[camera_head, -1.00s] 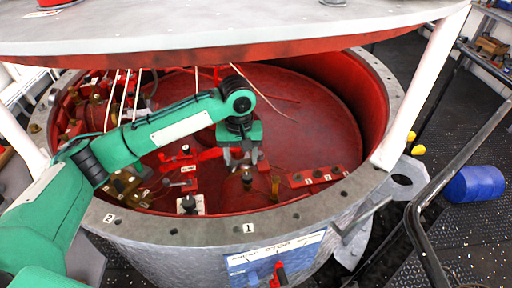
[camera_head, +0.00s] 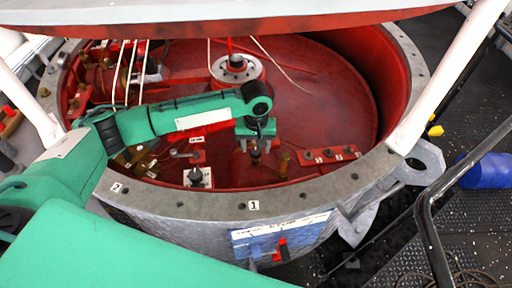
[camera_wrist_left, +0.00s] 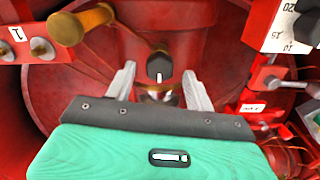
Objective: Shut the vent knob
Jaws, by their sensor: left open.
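My left gripper (camera_head: 256,146) hangs palm down over the floor of the red drum, its two grey fingers open. Just under it stands a small dark knob (camera_head: 255,156), likely the vent knob, though I can read no name on it. In the left wrist view this dark knob with a white pointer mark (camera_wrist_left: 158,66) sits between the open fingertips of the gripper (camera_wrist_left: 159,78). The knob appears ungripped; I cannot tell how deep the fingers reach around it. My right gripper is out of view.
A dark knob on a white scale plate (camera_head: 197,178) stands to the left. A brass post (camera_head: 284,162) and a red block of several dark knobs (camera_head: 330,154) stand to the right. The drum's grey rim (camera_head: 300,199) surrounds them, and the lid (camera_head: 250,20) hangs above.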

